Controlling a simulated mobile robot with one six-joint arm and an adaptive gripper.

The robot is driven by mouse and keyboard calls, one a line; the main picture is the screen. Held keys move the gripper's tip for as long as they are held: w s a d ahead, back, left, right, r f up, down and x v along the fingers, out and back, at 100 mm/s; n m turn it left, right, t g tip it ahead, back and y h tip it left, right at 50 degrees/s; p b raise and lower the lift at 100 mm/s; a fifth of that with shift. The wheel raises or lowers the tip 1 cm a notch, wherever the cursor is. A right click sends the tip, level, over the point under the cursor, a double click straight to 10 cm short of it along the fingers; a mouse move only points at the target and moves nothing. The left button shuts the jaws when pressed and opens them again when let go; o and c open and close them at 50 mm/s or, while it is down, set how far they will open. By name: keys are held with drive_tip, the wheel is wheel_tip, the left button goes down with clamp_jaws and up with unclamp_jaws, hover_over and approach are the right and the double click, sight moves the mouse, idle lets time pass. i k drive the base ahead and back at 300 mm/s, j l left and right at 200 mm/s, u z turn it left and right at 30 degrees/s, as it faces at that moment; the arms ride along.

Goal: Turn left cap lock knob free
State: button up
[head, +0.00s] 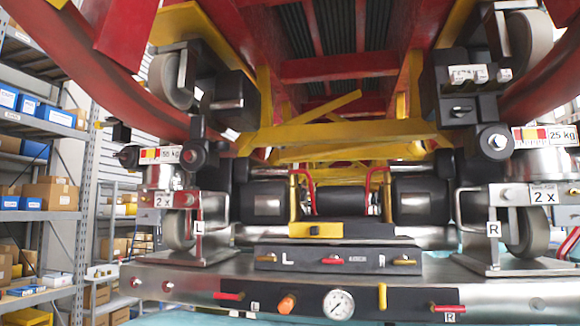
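No part is plainly readable as the left cap lock knob, so I cannot tell which one it is. On the left unit, a round black knob (128,156) sticks out beside the "50 kg" label (160,155). Just right of that label, a dark block (200,160) carries a small red round piece (187,155). A plate marked "L" (197,228) stands below, by the left wheel bracket (172,252). How any knob is turned cannot be read at this size. My gripper is not in view.
A steel beam (520,300) crosses the front, with a pressure gauge (338,304), an orange knob (287,303) and red handles. Red and yellow framework (340,66) hangs overhead. Shelves with boxes (50,194) stand at left. A matching unit marked "R" (493,229) is at right.

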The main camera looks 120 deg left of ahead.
sight(124, 155)
drive_tip(key=k+j+z, duration=0.4)
drive_tip(key=k+j, duration=0.55)
drive_tip(key=k, duration=0.2)
drive_tip(key=k+u, duration=0.25)
drive_tip(key=u, duration=0.2)
drive_tip(key=k+u, duration=0.2)
drive_tip(key=u, duration=0.2)
drive_tip(key=k+u, duration=0.25)
drive_tip(key=u, duration=0.2)
drive_tip(key=k+j+u, duration=0.2)
drive_tip(key=u, duration=0.2)
drive_tip(key=k+j+u, duration=0.15)
drive_tip(key=u, duration=0.3)
